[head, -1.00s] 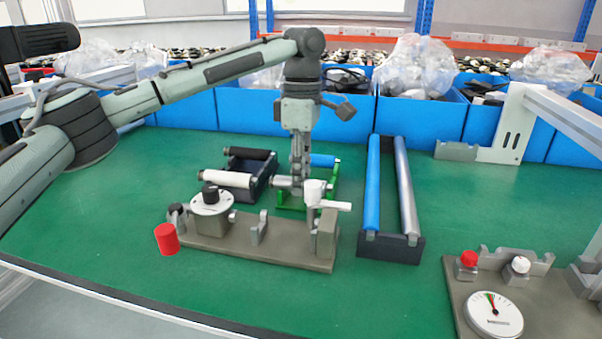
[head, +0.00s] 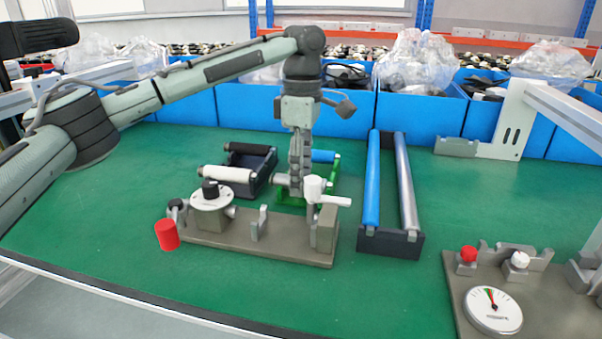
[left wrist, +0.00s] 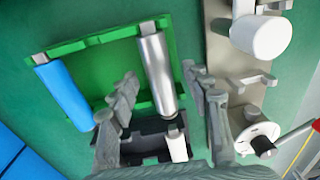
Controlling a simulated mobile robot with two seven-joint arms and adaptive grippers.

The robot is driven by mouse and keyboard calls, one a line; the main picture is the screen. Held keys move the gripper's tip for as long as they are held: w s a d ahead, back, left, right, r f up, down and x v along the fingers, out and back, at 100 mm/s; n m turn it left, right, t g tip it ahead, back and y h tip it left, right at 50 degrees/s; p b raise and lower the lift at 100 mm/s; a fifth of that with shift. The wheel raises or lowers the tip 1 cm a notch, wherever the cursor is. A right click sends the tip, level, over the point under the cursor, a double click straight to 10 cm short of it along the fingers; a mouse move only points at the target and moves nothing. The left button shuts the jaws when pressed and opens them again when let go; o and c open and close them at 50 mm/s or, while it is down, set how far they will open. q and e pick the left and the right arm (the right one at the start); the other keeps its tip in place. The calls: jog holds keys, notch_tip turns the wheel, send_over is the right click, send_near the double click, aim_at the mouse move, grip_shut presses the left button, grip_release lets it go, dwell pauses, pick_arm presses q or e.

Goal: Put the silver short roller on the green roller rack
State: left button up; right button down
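The silver short roller (left wrist: 157,75) lies along the right side of the green roller rack (left wrist: 85,42) in the left wrist view. Its upper end is at the rack's green side bar; the seating of its lower end is unclear. A blue short roller (left wrist: 66,95) lies along the rack's left side. My left gripper (left wrist: 163,95) is open, with one finger on each side of the silver roller and gaps visible. In the head view my left gripper (head: 298,190) points down at the green rack (head: 330,184), partly hiding it and the silver roller. My right gripper is out of view.
A grey fixture (head: 285,247) with a dial and white handle stands in front of the rack. A dark rack (head: 262,182) with a white roller is left of it. A long rack (head: 390,244) stands to the right. Blue bins (head: 420,114) line the back.

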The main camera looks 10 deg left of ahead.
pick_arm(q)
notch_tip(320, 180, up, 12)
jog(key=shift+w, duration=0.35)
dwell(0.5)
